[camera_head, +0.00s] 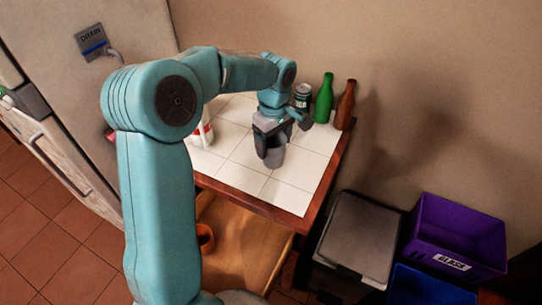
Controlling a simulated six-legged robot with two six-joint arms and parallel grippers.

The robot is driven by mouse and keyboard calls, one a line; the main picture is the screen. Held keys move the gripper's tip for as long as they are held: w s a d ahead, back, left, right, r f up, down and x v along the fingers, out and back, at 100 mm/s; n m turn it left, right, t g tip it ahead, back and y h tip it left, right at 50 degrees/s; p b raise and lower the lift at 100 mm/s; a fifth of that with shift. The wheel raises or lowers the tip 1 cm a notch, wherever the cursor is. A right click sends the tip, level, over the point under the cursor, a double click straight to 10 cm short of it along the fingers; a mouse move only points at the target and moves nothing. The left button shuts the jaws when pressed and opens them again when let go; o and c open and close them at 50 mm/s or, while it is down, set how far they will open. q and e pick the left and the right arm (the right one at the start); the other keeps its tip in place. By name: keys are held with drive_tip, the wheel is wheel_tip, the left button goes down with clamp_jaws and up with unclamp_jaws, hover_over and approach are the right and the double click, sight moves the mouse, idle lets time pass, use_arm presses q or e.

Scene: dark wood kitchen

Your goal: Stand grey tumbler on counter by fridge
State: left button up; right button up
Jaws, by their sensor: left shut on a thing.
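The grey tumbler (275,158) is upright over the white tiled counter (242,178). My left gripper (270,140) is shut on it from above and hides its upper part. I cannot tell whether the tumbler's base touches the tiles. The fridge (60,110) stands at the left, beside the counter. My right gripper is out of view.
A dark can (302,97), a green bottle (324,99) and a brown bottle (344,106) stand at the counter's back right. A red-and-white container (203,132) is partly hidden behind my arm. Front tiles are clear. A purple crate (455,232), blue crate (425,285) and grey-lidded bin (360,236) stand right.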

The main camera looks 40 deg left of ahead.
sight(273, 159)
use_arm(q)
drive_tip(key=shift+s+d+f, duration=0.2)
drive_tip(key=shift+f, duration=0.35)
drive_tip(key=shift+s+d+f, duration=0.15)
drive_tip(key=shift+s+f, duration=0.05)
drive_tip(key=shift+f, duration=0.35)
drive_tip(key=shift+s+f, duration=0.15)
drive_tip(key=shift+f, duration=0.15)
drive_tip(key=f, duration=0.3)
drive_tip(key=w+f, duration=0.1)
drive_tip(key=shift+a+f+p, duration=0.15)
drive_tip(key=shift+a+p, duration=0.1)
drive_tip(key=shift+p, duration=0.15)
drive_tip(key=shift+s+d+f, duration=0.1)
drive_tip(key=shift+f, duration=0.05)
drive_tip(key=shift+s, duration=0.25)
drive_tip(key=shift+w+f, duration=0.2)
drive_tip(key=o, duration=1)
drive_tip(key=shift+r, duration=0.1)
drive_tip(key=shift+s+r, duration=0.15)
drive_tip(key=shift+r, duration=0.35)
wheel_tip(273, 159, up, 11)
drive_tip(key=b, duration=0.1)
drive_tip(key=shift+r, duration=0.2)
